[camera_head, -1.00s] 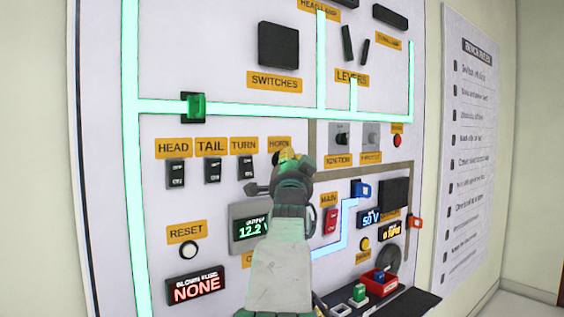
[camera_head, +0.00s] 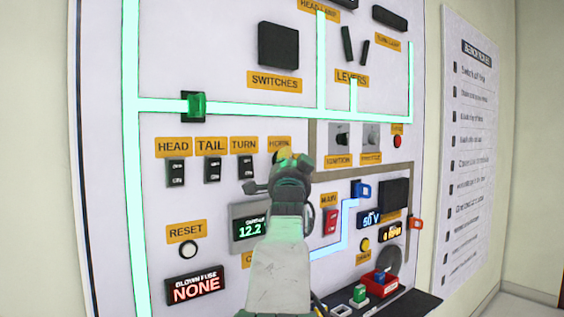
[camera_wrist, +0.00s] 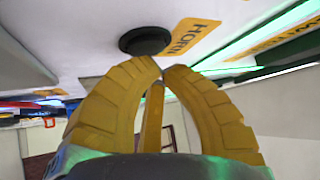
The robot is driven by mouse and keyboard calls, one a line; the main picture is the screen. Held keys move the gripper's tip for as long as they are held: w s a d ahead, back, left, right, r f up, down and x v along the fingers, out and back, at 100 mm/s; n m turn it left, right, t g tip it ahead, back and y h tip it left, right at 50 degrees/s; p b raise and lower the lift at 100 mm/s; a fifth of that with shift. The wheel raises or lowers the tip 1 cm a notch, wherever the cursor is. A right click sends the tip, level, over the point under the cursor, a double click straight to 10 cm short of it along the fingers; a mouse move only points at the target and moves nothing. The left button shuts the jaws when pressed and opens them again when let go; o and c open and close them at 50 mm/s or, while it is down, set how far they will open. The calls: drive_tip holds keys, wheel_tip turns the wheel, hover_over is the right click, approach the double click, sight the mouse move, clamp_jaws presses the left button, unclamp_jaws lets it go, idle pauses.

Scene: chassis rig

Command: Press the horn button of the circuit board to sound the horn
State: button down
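The horn button is a round black knob (camera_wrist: 145,40) on the white board in the wrist view, beside its orange HORN label (camera_wrist: 192,38). The label also shows in the head view (camera_head: 279,142), but the button there is hidden behind my gripper (camera_head: 290,163). In the wrist view, my gripper (camera_wrist: 162,69) has yellow ribbed fingers with their tips nearly together and nothing between them. The tips are close to the button, just below it in the picture. I cannot tell that they touch it.
Head, tail and turn switches (camera_head: 212,169) sit left of my gripper. A red main switch (camera_head: 330,221) and a voltage display (camera_head: 249,226) are close to my arm. A dark shelf (camera_head: 412,304) with small coloured parts juts out at the lower right.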

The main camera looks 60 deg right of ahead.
drive_tip(key=shift+s+a+b, duration=0.2)
drive_tip(key=shift+s+b, duration=0.15)
drive_tip(key=shift+b, duration=0.4)
idle(0.8)
